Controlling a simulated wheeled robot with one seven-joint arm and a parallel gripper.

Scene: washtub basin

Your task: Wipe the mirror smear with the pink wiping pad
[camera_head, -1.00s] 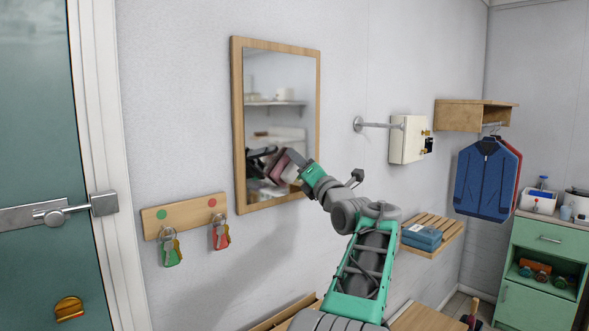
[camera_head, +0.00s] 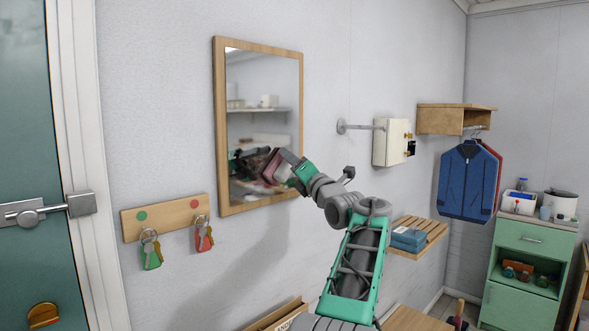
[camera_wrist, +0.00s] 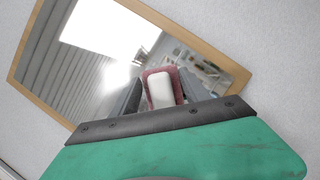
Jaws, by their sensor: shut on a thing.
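The mirror (camera_head: 262,95) has a wooden frame and hangs on the wall left of centre in the head view; it also shows tilted in the wrist view (camera_wrist: 100,75). My gripper (camera_head: 277,168) is in front of the mirror's lower part. It is shut on the pink wiping pad (camera_head: 272,166), which has a white block-like back in the wrist view (camera_wrist: 176,84). The pad is close to the glass; I cannot tell whether it touches. I cannot make out the smear clearly among the reflections. The pad and gripper cover part of the lower glass.
A wooden key rack (camera_head: 165,217) with two key sets is at the mirror's lower left. A white wall box (camera_head: 391,142) on a bracket is to its right.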

